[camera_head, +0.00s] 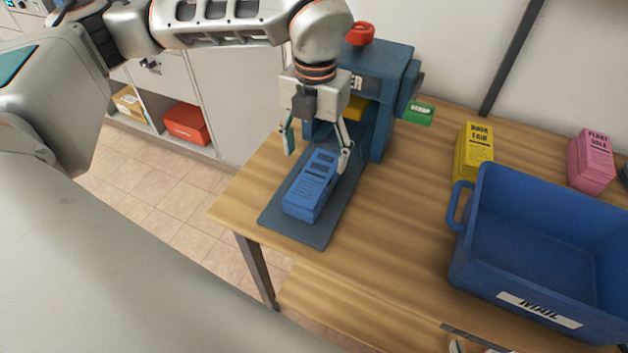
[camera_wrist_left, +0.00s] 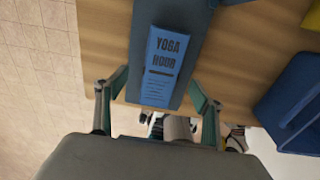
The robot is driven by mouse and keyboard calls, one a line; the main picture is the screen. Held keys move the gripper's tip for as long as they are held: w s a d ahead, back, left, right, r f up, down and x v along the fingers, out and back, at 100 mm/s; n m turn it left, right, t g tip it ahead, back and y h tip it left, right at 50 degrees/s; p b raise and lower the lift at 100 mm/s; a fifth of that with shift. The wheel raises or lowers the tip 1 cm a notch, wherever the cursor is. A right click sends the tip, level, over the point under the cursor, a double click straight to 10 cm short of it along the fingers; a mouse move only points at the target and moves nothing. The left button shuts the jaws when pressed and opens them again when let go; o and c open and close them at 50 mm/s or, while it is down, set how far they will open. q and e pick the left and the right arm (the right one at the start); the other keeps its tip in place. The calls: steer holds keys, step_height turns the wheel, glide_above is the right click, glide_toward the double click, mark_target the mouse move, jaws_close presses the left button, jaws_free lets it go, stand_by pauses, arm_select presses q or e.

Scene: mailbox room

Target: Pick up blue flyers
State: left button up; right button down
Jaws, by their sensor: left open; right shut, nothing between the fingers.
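The blue flyers (camera_head: 311,190) are a stacked block lying on the dark blue-grey base plate (camera_head: 283,221) of a blue press-like device on the table. In the left wrist view the block (camera_wrist_left: 165,62) reads "YOGA HOUR". My left gripper (camera_head: 318,150) is open and empty, pointing down over the far end of the block. Its fingers appear on either side of the block, and I cannot tell whether they touch it. My right gripper (camera_head: 457,346) shows only as a small piece at the bottom edge of the head view, shut and empty.
The blue device (camera_head: 388,80) with a red knob stands behind the flyers, a green tag at its side. A blue mail bin (camera_head: 480,265) is at the right. Yellow flyers (camera_head: 474,150) and pink flyers (camera_head: 590,162) stand behind it. Table between device and bin is clear.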

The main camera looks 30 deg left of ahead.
mark_target(315, 176)
arm_select(q)
steer(key=f, duration=0.2)
steer(key=s+f, duration=0.1)
steer(key=f, duration=0.1)
steer(key=shift+d+f, duration=0.2)
steer(key=shift+w+f, duration=0.1)
steer(key=shift+f, duration=0.45)
steer(key=c, duration=1.5)
steer(key=shift+r, duration=0.1)
steer(key=shift+c, duration=0.9)
